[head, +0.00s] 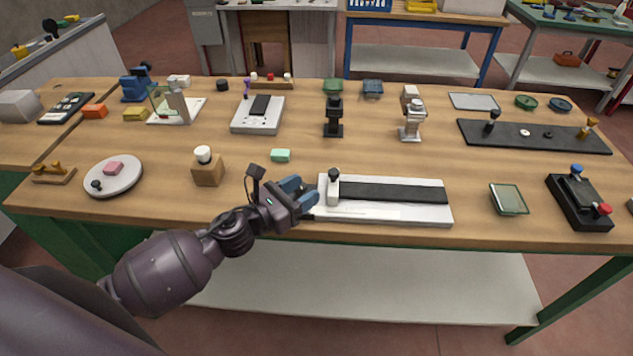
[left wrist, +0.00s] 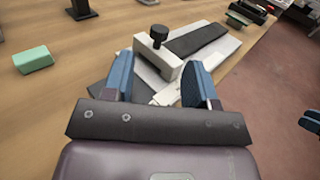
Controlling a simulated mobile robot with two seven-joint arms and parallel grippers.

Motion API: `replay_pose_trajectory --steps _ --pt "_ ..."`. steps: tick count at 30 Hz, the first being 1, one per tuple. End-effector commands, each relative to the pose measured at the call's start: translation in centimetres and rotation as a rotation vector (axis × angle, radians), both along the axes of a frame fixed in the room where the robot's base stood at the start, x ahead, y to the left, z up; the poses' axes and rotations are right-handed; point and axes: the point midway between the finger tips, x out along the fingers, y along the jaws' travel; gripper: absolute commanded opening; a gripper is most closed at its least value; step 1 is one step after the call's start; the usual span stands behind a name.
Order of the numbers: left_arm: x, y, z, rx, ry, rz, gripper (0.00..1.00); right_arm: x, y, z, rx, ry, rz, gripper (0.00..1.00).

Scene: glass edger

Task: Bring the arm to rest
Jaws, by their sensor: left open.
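My left gripper (head: 302,194) is over the front of the wooden table, at the left end of a white fixture with a black strip (head: 405,192). In the left wrist view its two blue fingers (left wrist: 160,82) stand apart with nothing held between them. The fixture's white block with a black knob (left wrist: 158,55) shows just beyond the fingers; I cannot tell whether they touch it. My left arm reaches in from the lower left. My right gripper does not show in the head view; a dark blue shape cut off at the right edge of the left wrist view is unclear.
A mint-green block (head: 281,155) lies behind my left gripper, and a wooden block with a white knob (head: 207,168) stands to its left. A glass square (head: 508,199) and a black box with red and blue knobs (head: 580,200) are at the right. Bare wood lies mid-table.

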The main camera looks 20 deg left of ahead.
Motion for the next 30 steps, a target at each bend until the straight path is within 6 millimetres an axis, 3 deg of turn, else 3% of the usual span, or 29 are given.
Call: replay_pose_trajectory --steps 6,23,26,30 --pt "-1.2 0.7 0.0 0.000 0.000 -0.001 0.52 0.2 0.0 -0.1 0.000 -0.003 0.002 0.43" --pt "-1.4 0.7 0.0 -0.010 0.004 0.005 0.52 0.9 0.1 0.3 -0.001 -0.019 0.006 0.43" --pt "-1.5 1.0 0.2 -0.090 0.042 0.051 0.52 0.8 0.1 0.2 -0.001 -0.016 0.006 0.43" --pt "-2.3 2.5 0.5 -0.392 0.176 0.220 0.52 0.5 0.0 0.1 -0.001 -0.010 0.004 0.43"
